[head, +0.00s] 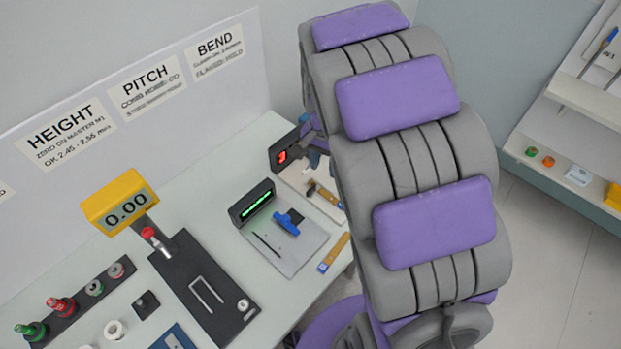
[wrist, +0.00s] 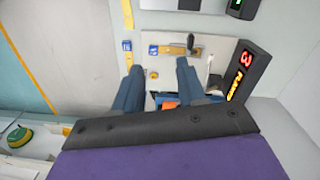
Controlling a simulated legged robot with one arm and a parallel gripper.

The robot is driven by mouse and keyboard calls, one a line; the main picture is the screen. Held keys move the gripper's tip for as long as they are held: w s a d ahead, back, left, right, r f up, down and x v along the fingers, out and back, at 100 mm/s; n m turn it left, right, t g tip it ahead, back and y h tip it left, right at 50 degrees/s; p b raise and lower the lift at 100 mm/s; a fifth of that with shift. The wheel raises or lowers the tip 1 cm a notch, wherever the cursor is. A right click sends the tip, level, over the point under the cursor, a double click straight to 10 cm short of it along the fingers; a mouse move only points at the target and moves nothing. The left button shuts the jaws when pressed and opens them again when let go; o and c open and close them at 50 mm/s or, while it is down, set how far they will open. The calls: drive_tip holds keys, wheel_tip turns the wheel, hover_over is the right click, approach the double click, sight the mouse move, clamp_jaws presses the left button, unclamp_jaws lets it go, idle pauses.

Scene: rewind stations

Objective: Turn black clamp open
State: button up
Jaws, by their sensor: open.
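My gripper (wrist: 158,66) shows in the wrist view as two blue fingers, spread apart with nothing held between them. It is over the white plate (wrist: 220,52) of the station with the red display. A small dark piece (wrist: 190,41) at the end of a brass-coloured strip (wrist: 173,50) looks like the black clamp. It lies beyond the right fingertip, and I see no contact. In the head view this station's dark display (head: 284,156) and brass-coloured part (head: 324,194) show beside my arm. My arm hides most of the gripper there.
The neighbouring station has a green-lit display (head: 252,202) and a blue clamp (head: 287,222). A yellow gauge (head: 119,201) reads 0.00 at the left. An orange piece (wrist: 170,103) lies between the finger bases. A shelf (head: 579,100) stands across the floor at right.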

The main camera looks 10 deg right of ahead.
drive_tip(key=m+p, duration=0.2)
hover_over(311, 189)
wheel_tip(311, 189, down, 3)
wheel_tip(311, 189, down, 18)
drive_tip(key=shift+f+b, duration=0.1)
drive_tip(key=shift+b, duration=1.15)
clamp_jaws()
